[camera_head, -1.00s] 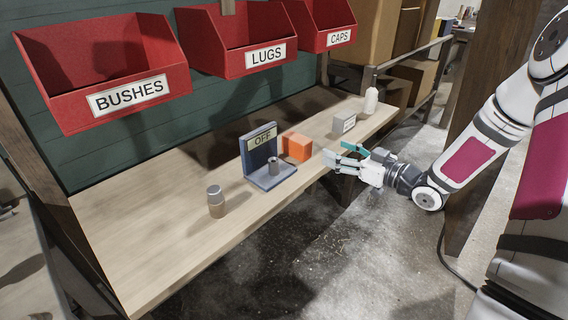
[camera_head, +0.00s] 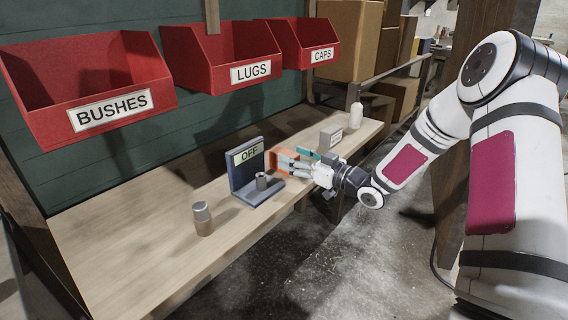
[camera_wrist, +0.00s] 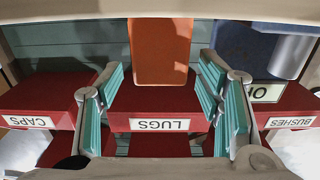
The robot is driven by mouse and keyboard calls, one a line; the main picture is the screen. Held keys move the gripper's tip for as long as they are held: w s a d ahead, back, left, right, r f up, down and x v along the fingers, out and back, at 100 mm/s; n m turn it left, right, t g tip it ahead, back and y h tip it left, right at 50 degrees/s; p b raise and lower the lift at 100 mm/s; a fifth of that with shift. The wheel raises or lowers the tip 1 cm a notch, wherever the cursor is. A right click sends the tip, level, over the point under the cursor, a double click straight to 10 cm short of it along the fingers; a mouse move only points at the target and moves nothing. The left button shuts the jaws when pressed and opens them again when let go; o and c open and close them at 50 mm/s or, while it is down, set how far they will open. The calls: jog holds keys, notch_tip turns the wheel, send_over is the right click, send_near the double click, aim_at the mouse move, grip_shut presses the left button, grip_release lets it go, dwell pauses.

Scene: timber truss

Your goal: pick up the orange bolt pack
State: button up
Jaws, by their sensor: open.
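The orange bolt pack (camera_head: 273,160) stands on the wooden bench, just right of the grey stand marked OFF. My gripper (camera_head: 290,158) reaches in from the right at the bench's front edge, and its fingers partly cover the pack in the head view. In the wrist view, the pack (camera_wrist: 160,45) appears at top centre, between the two teal-padded fingers of my gripper (camera_wrist: 162,72). The jaws are open, with a visible gap on each side of the pack. I cannot tell exactly how deep the pack lies between the fingertips.
The OFF stand (camera_head: 243,172) is close on the pack's left, and a grey labelled box (camera_head: 330,137) is on its right. A white bottle (camera_head: 355,115) and a capped jar (camera_head: 203,218) stand farther off. Red bins (camera_head: 235,65) hang above. The bench's left end is clear.

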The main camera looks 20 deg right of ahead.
aim_at(285, 152)
jog(key=x, duration=0.3)
jog(key=shift+w+a+f+b, duration=0.2)
jog(key=shift+w+b, duration=0.1)
jog(key=shift+b, duration=0.1)
jog(key=c, duration=1.4)
jog(key=shift+r, duration=0.1)
grip_shut()
jog(key=shift+r, duration=0.1)
